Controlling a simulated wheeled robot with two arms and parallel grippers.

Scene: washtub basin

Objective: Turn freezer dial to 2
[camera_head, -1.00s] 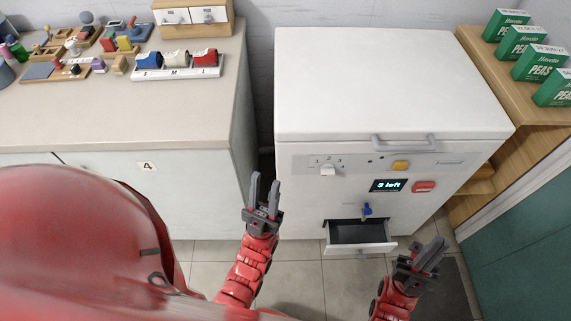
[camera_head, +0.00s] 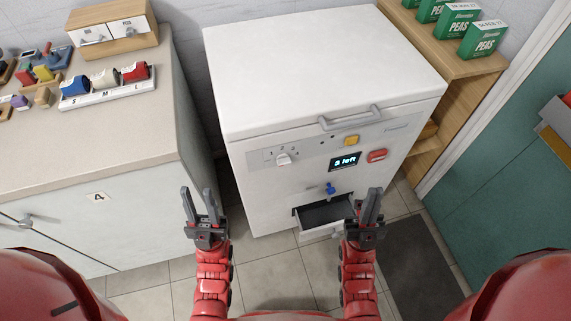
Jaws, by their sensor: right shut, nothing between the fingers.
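The white chest freezer (camera_head: 310,60) stands ahead, its lid down. Its small white freezer dial (camera_head: 284,159) is on the left of the front panel, below printed numbers too small to read surely. My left gripper (camera_head: 197,192) is open and empty, in front of and below-left of the dial in the picture. My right gripper (camera_head: 367,194) is shut and empty, low in front of the freezer's right side, overlapping the drawer's edge. Neither gripper appears to touch the dial.
A display (camera_head: 345,161) reads "3 left", beside a yellow button (camera_head: 351,141) and a red switch (camera_head: 377,155). A blue tap (camera_head: 330,189) sits above an open drawer (camera_head: 311,236). A counter (camera_head: 120,150) stands left; green pea boxes (camera_head: 484,40) stand on the right shelf.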

